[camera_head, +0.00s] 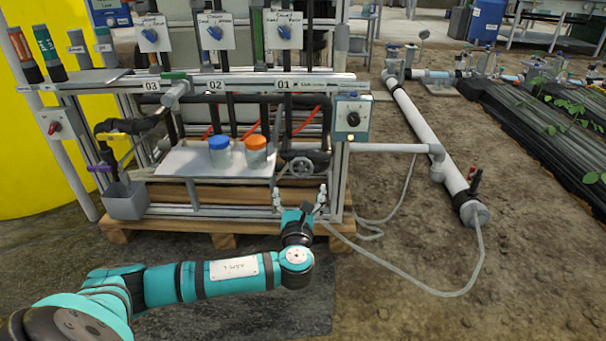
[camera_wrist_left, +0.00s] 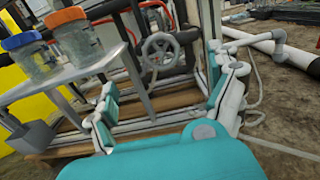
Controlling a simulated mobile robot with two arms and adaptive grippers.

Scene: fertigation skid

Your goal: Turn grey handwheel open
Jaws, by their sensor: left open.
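The grey handwheel (camera_head: 301,167) sits low on the skid's right side, on a dark horizontal pipe beside the shelf. In the left wrist view the handwheel (camera_wrist_left: 160,50) shows its round rim and spokes, beyond the gripper and roughly between its fingers. My left gripper (camera_head: 300,194) is in front of and below the handwheel, apart from it. Its two fingers are spread wide and empty; they also show in the left wrist view (camera_wrist_left: 165,105). My right gripper is in neither view.
A jar with a blue lid (camera_head: 220,153) and a jar with an orange lid (camera_head: 256,152) stand on the shelf (camera_head: 180,162) left of the handwheel. A skid post (camera_head: 338,165) stands close right. A hose (camera_head: 410,282) lies on the ground.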

